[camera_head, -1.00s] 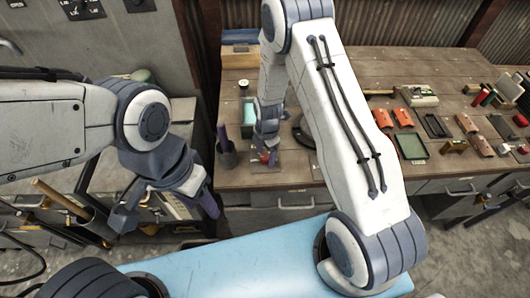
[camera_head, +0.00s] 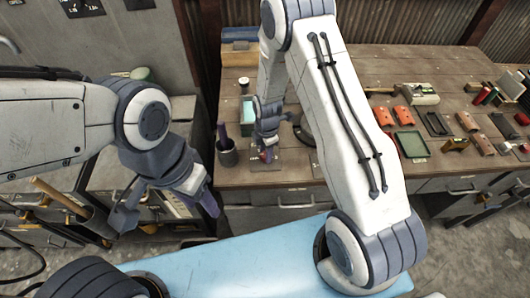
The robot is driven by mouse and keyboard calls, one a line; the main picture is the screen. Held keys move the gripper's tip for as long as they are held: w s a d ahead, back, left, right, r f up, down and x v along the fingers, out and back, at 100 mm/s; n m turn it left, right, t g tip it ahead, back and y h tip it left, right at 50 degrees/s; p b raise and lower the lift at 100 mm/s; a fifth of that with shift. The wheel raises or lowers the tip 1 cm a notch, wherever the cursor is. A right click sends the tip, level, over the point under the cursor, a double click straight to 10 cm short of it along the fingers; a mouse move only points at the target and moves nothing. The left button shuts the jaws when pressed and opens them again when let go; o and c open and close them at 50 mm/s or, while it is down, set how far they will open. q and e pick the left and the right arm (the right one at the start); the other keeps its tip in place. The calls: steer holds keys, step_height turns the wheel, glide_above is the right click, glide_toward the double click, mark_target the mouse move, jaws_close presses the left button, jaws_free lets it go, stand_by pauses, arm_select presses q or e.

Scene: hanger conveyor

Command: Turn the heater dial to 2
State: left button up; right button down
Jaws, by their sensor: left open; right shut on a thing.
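My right gripper (camera_head: 266,152) points down at the near left part of the workbench (camera_head: 320,87). It is shut on a small reddish knob (camera_head: 266,156), which seems to be the heater dial; the fingers hide most of it. Any numbers on it are too small to read. My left gripper (camera_head: 165,207) is open and empty, in front of the grey cabinets at the left, apart from the bench.
A dark cup with a purple-handled tool (camera_head: 227,151) stands just left of my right gripper. A teal box (camera_head: 247,110) stands behind it. Orange pieces, a green tray (camera_head: 412,144) and several small items lie at the right of the bench.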

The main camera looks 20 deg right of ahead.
steer(key=m+b, duration=0.2)
steer(key=m, duration=0.3)
steer(key=shift+w, duration=0.1)
steer(key=m+b, duration=0.3)
steer(key=m, duration=0.3)
steer(key=shift+a+m+h, duration=0.1)
steer(key=shift+m+h, duration=0.2)
steer(key=shift+m, duration=0.1)
steer(key=m+b, duration=0.2)
steer(key=m, duration=0.3)
steer(key=m+b, duration=0.1)
steer(key=m, duration=0.3)
steer(key=shift+r+m+g, duration=0.1)
steer(key=shift+m+g, duration=0.2)
steer(key=shift+w+m, duration=0.1)
steer(key=shift+m, duration=0.2)
steer(key=shift+c, duration=2.2)
jaws_free()
